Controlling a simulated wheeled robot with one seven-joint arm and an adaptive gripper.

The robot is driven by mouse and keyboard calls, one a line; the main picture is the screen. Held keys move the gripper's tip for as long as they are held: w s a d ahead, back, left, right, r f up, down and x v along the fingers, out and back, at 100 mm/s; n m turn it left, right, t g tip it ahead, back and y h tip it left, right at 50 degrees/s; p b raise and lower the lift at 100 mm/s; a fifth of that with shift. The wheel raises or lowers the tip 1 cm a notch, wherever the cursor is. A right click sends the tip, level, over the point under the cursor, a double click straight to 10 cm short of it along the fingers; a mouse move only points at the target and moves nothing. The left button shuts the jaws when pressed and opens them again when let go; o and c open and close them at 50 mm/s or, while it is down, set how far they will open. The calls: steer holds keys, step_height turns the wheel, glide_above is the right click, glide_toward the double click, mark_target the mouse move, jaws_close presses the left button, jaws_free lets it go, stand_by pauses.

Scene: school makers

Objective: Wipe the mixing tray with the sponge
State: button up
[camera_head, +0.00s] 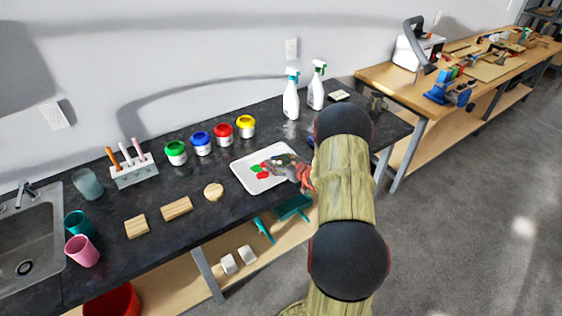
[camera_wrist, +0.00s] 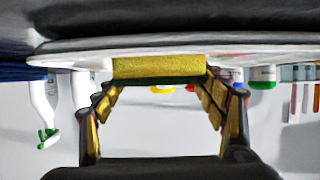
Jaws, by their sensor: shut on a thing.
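The white mixing tray (camera_head: 246,181) lies on the dark counter, with green and red paint patches showing on its left part. My gripper (camera_head: 283,168) is over the tray's right half and hides part of it. In the wrist view, which looks upside down, my gripper (camera_wrist: 160,84) is shut on the sponge (camera_wrist: 160,66), yellow with a dark green side. The sponge overlaps the pale face of the tray (camera_wrist: 80,56) there; I cannot tell whether they touch. The sponge is not clearly visible in the head view, where the gripper covers it.
Green (camera_head: 175,153), blue (camera_head: 201,144), red (camera_head: 223,134) and yellow (camera_head: 245,127) paint jars stand behind the tray. Two spray bottles (camera_head: 291,98) (camera_head: 317,90) stand at the back right. Wooden blocks (camera_head: 176,208), cups (camera_head: 82,251) and a sink (camera_head: 30,240) are to the left.

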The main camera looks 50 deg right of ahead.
glide_toward(257, 168)
steer(key=shift+r+x, duration=0.2)
steer(key=shift+x, duration=0.85)
steer(key=shift+r+x, duration=0.2)
steer(key=shift+x, duration=0.85)
steer(key=shift+w, duration=0.2)
steer(key=shift+s+d, duration=0.3)
steer(key=shift+d, duration=1.2)
steer(key=shift+s+d, duration=0.35)
steer(key=shift+d, duration=1.1)
steer(key=shift+s+d, duration=0.3)
steer(key=shift+d, duration=1.2)
steer(key=shift+w+a, duration=0.1)
steer(key=shift+w+a+b, duration=0.2)
steer(key=shift+w+a, duration=0.85)
steer(key=shift+a, duration=0.25)
steer(key=shift+w+a+b, duration=0.15)
steer(key=shift+w+a, duration=0.9)
steer(key=shift+a, duration=0.2)
steer(key=shift+w+a+b, duration=0.2)
steer(key=shift+w+a, duration=0.85)
steer(key=shift+a, duration=0.25)
